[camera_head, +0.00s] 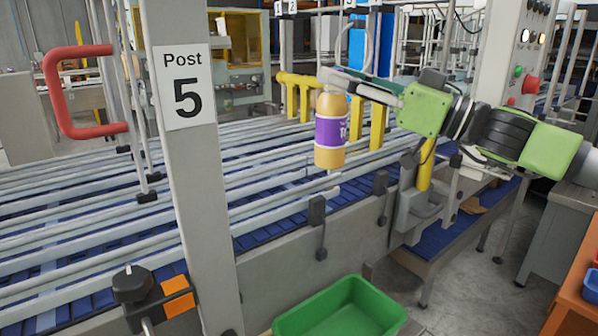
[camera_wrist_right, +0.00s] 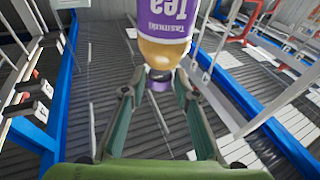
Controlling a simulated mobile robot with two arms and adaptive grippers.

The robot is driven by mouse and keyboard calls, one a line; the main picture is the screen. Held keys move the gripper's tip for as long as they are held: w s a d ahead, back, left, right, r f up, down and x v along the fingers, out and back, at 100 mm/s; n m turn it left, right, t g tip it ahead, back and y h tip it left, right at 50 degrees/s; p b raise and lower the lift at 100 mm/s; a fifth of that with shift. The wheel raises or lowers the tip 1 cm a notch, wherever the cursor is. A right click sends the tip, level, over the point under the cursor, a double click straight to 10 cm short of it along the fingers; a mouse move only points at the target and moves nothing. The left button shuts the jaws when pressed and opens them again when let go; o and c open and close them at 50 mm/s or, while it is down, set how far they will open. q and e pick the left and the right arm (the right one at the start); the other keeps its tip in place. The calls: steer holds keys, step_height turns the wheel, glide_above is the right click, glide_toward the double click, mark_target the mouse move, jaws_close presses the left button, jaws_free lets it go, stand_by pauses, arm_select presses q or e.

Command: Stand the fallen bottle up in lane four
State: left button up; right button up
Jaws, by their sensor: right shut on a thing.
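The bottle (camera_head: 330,137) has an amber body and a purple label. It is close to upright in the head view, near the front rails of the conveyor lanes (camera_head: 90,215). My right gripper (camera_head: 332,80) is at its top end. In the wrist view, the green fingers of the right gripper (camera_wrist_right: 160,92) are closed around its neck and purple cap, and the bottle (camera_wrist_right: 166,30) reaches away from them. I cannot tell whether its base touches a lane or hangs above it. My left gripper is not in view.
A grey post (camera_head: 190,190) marked "Post 5" stands at left centre, beside a red handle (camera_head: 80,92). Metal guide rails divide the blue belts. Yellow posts (camera_head: 378,125) stand behind the bottle. A green bin (camera_head: 340,312) sits below the conveyor's front edge.

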steer(key=w+a+f+p, duration=0.3)
steer(key=w+a+f, duration=0.5)
steer(key=f, duration=0.4)
steer(key=shift+w+a+f+p, duration=0.2)
steer(key=shift+w+p, duration=0.2)
steer(key=shift+w, duration=0.4)
steer(key=shift+a+f, duration=0.1)
steer(key=o, duration=1.2)
steer(key=shift+o, duration=0.2)
